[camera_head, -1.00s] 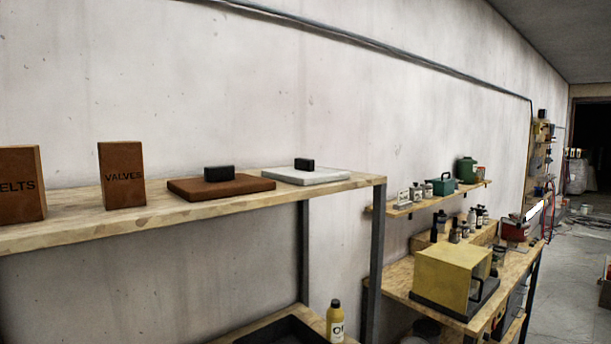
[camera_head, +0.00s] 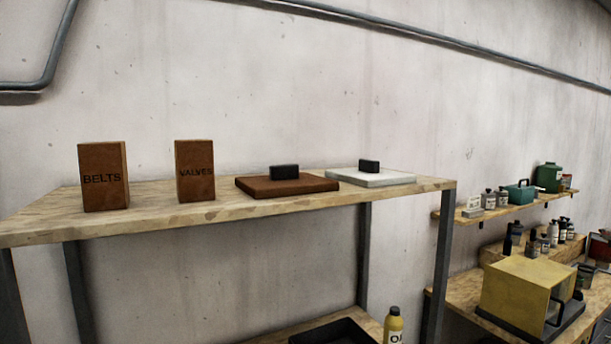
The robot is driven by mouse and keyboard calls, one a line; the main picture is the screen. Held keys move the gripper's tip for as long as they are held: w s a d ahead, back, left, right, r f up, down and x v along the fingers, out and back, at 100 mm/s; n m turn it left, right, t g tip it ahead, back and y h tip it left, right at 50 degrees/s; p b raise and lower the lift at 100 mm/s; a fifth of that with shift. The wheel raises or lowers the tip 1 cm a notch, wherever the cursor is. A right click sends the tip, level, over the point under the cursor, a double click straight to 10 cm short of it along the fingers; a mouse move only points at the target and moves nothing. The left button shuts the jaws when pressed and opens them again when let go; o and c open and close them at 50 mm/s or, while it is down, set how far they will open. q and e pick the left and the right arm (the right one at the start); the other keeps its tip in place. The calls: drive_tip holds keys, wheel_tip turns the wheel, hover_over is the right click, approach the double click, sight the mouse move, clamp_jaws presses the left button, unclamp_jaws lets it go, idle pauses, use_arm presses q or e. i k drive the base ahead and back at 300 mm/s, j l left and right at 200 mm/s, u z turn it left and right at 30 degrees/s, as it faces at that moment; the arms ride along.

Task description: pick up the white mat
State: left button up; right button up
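The white mat (camera_head: 378,180) lies flat near the right end of the upper wooden shelf. A small black block (camera_head: 369,165) sits on top of it. Just left of it lies a brown mat (camera_head: 265,189) with another black block (camera_head: 284,172) on it. Neither of my grippers shows in the head view.
The wooden shelf (camera_head: 150,219) also bears a BELTS box (camera_head: 103,178) and a VALVES box (camera_head: 195,171) at left. Below are a black tray (camera_head: 335,333) and a yellow bottle (camera_head: 393,326). A workbench with a yellow box (camera_head: 524,290) stands at right.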

sight(369, 174)
drive_tip(key=i+l+u, duration=0.15)
drive_tip(key=l+u, duration=0.3)
drive_tip(key=i+l+u, duration=0.1)
drive_tip(key=l+u, duration=0.75)
